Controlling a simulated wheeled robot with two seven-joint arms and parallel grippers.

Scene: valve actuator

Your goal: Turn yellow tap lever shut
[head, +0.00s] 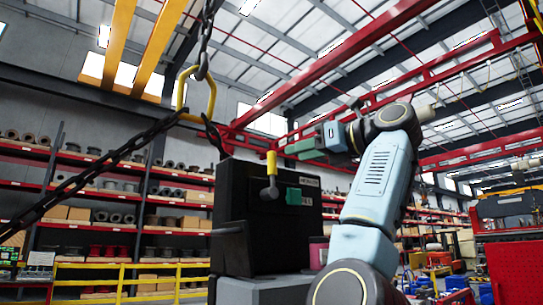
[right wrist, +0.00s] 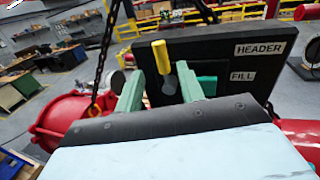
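The yellow tap lever (head: 271,163) stands upright on the face of a black panel box (head: 240,195), above a grey fitting. My right gripper (head: 291,147) shows its green fingers pointing left, just above and to the right of the lever in the head view. In the right wrist view the right gripper (right wrist: 159,75) is open with its two green fingers apart. The yellow lever (right wrist: 161,57) appears between them, with clear gaps on both sides; I cannot tell how deep it lies. A green block (head: 293,196) sits beside the fitting. My left gripper is not in view.
A dark chain (head: 90,172) runs to a yellow lifting ring (head: 183,92) left of the box. The panel carries HEADER (right wrist: 260,48) and FILL (right wrist: 242,76) labels. A red rounded body (right wrist: 70,125) is at lower left in the wrist view. Shelves stand behind.

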